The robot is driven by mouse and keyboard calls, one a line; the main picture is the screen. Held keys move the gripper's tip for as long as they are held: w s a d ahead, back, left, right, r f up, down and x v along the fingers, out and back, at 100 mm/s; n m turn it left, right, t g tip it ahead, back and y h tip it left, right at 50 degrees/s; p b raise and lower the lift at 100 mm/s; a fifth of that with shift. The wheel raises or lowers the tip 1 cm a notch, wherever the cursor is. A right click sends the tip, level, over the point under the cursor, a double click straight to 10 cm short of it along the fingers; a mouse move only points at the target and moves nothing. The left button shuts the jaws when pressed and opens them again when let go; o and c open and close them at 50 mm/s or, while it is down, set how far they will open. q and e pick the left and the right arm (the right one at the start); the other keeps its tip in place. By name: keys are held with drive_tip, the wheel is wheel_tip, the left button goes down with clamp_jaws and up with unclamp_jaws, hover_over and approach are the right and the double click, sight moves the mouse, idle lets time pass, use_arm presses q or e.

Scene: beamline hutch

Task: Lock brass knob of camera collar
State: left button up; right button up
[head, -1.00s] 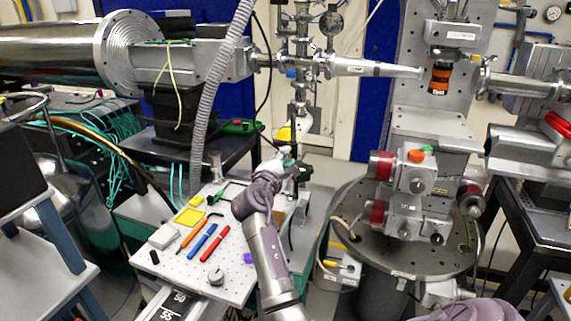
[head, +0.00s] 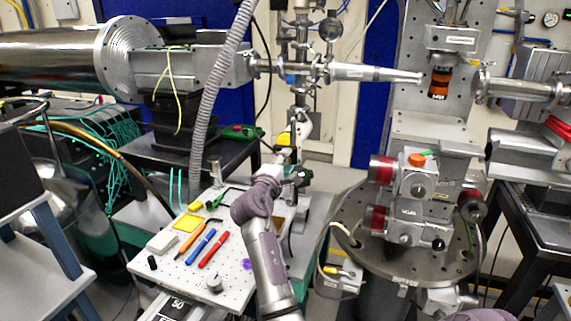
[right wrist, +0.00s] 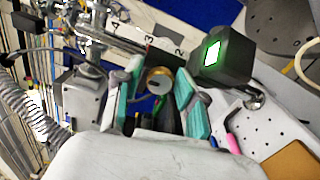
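The brass knob (right wrist: 158,80) is a small round knob in the right wrist view, in front of a dark post with white numbers. My right gripper (right wrist: 158,74) has teal finger pads, one on each side of the knob. The fingers are apart, with a small gap on both sides; I cannot tell how deep the knob sits between them. In the head view my right gripper (head: 287,158) reaches over the back of the perforated table, and the knob and collar cannot be made out there. My left gripper is out of view.
A black device with a lit green screen (right wrist: 211,53) stands close to my right finger. The perforated table (head: 232,268) carries blue and red pens (head: 201,243), a yellow pad (head: 188,221) and a grey knob (head: 214,284). A round stage (head: 400,262) stands right.

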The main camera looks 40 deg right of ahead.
drive_tip(key=shift+o, duration=0.3)
drive_tip(key=shift+f, duration=0.15)
drive_tip(key=shift+s+a, duration=0.1)
drive_tip(key=shift+a, duration=0.05)
drive_tip(key=v, duration=0.7)
drive_tip(key=shift+s+a, duration=0.2)
drive_tip(key=shift+a, duration=0.1)
